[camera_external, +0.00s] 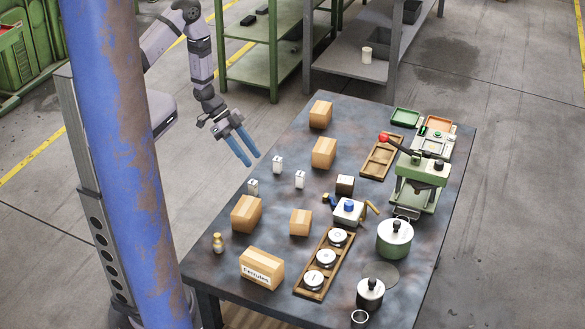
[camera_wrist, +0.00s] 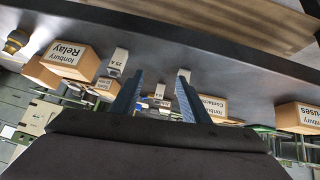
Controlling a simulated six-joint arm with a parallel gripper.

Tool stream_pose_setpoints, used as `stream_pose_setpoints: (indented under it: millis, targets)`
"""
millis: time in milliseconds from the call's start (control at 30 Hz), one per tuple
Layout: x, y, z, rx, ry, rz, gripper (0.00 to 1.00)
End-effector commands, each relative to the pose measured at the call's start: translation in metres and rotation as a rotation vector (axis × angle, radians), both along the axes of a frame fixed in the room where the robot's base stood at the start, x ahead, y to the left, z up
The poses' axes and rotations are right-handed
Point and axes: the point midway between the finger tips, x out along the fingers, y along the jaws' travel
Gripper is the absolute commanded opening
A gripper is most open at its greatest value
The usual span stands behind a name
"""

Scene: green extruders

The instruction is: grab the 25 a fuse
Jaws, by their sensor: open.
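Three small white fuse boxes stand on the dark table. One (camera_external: 252,187) is nearest the cardboard boxes on the left; it seems to be the one in the wrist view (camera_wrist: 118,62) whose upside-down label appears to read 25 A. A second white box (camera_external: 278,164) stands farther back and shows beside the right finger in the wrist view (camera_wrist: 184,74). The third (camera_external: 299,179) is to the right, its label too small to read. My gripper (camera_external: 252,159) is open and empty, its blue fingers apart above the table's left edge, touching none of them. The wrist view shows both fingertips (camera_wrist: 160,76).
Cardboard boxes stand on both sides: one marked Relay (camera_wrist: 70,61), another (camera_external: 323,152) farther back. A brass-coloured bottle (camera_external: 217,243) is near the left edge. A wooden tray of round parts (camera_external: 312,284), a green pot (camera_external: 394,238) and a green press (camera_external: 425,178) stand to the right.

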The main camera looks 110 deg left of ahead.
Motion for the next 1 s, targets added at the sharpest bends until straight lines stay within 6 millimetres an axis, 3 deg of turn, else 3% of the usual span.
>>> stream_pose_setpoints:
  millis: [33, 100, 300, 633, 1000]
  targets:
    - [-0.006, -0.011, -0.021, -0.028, -0.049, -0.026, 0.42]
    - [-0.008, -0.025, -0.038, -0.036, -0.137, -0.075, 0.42]
    - [-0.016, -0.057, -0.056, -0.033, -0.413, -0.134, 0.42]
    - [-0.03, -0.081, -0.047, 0.048, -0.775, -0.067, 0.42]
    - [-0.031, -0.083, -0.039, 0.078, -0.846, -0.04, 0.42]
